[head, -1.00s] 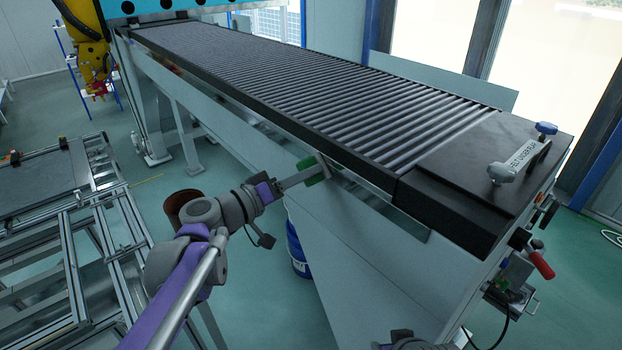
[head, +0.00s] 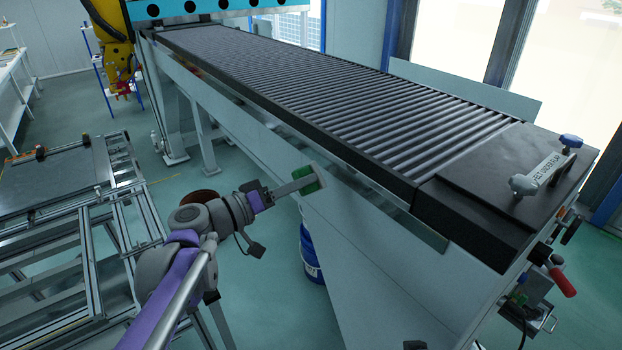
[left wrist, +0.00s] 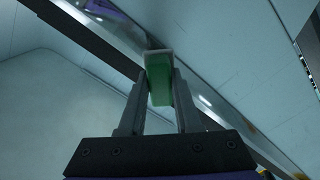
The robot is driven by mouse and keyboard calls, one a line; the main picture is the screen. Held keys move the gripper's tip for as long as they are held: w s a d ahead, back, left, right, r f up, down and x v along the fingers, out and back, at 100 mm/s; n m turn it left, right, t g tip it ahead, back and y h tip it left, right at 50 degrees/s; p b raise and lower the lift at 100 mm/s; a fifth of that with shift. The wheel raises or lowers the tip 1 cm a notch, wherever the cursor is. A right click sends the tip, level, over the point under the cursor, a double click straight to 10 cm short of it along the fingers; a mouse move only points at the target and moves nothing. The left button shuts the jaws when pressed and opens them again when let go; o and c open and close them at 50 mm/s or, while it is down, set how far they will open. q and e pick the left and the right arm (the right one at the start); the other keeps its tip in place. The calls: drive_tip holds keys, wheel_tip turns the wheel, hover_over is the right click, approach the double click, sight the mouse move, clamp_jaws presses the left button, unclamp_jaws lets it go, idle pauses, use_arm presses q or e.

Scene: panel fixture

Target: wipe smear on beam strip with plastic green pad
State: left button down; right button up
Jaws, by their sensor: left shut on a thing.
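My left gripper (head: 302,183) is shut on the green pad (head: 309,178). In the head view the pad is in front of the pale side panel of the long roller bed, below its dark edge. In the left wrist view the pad (left wrist: 159,84) sits between the two grey fingers, its green body topped by a paler block. A shiny metal strip (left wrist: 205,101) runs diagonally behind it; I cannot tell whether the pad touches it. My right gripper is not recognisable.
The roller bed (head: 340,95) ends in a black plate (head: 500,190) with a handle (head: 543,173). A blue drum (head: 310,252) stands beneath the panel. A metal frame table (head: 75,250) is at left, with open floor between.

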use_arm(q)
drive_tip(key=shift+s+a, duration=0.4)
drive_tip(key=shift+a, duration=0.15)
drive_tip(key=shift+a, duration=0.1)
drive_tip(key=v, duration=0.2)
drive_tip(key=shift+s+a, duration=0.3)
idle(0.3)
drive_tip(key=shift+x, duration=3.45)
drive_tip(key=shift+x, duration=1)
drive_tip(key=shift+s+f, duration=0.1)
drive_tip(key=shift+s, duration=0.05)
